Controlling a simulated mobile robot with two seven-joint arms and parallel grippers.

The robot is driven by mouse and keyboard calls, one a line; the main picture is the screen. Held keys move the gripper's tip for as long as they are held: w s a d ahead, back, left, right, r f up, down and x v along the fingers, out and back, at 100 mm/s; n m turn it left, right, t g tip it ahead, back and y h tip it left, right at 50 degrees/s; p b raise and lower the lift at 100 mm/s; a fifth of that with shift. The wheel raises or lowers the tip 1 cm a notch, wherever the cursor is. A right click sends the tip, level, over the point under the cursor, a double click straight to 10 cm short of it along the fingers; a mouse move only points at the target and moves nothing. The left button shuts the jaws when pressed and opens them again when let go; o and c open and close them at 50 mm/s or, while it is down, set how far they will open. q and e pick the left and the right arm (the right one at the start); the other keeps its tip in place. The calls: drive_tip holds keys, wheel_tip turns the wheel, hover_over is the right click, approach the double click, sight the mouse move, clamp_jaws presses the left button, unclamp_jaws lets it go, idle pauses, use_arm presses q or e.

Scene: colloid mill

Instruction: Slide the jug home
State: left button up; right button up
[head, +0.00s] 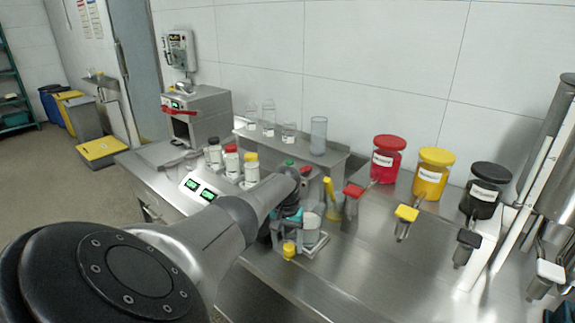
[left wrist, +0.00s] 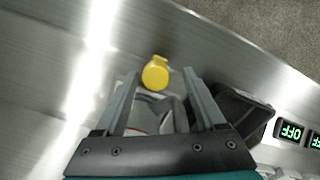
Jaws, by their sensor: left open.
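A pale grey round vessel, which looks like the jug (head: 311,226), stands in a small metal frame at the front edge of the steel bench. My left gripper (head: 292,224) is beside it, partly hidden by my own arm. In the left wrist view my left gripper (left wrist: 160,92) is open. A pale rounded vessel with a thin red line (left wrist: 146,121) shows low between its fingers; I cannot tell whether they touch it. A yellow knob (left wrist: 155,73) lies just beyond the fingertips and also shows in the head view (head: 289,250). My right gripper is not in view.
Red (head: 388,158), yellow (head: 433,172) and black (head: 484,190) lidded containers stand at the back right, with coloured-handled fittings before them. The bench front (head: 370,285) is clear.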

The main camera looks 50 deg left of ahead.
use_arm(q)
wheel_tip(320, 180, up, 6)
drive_tip(key=p, duration=0.3)
wheel_tip(320, 180, up, 9)
drive_tip(key=p, duration=0.1)
drive_tip(key=shift+p, duration=0.35)
drive_tip(key=shift+s, duration=0.1)
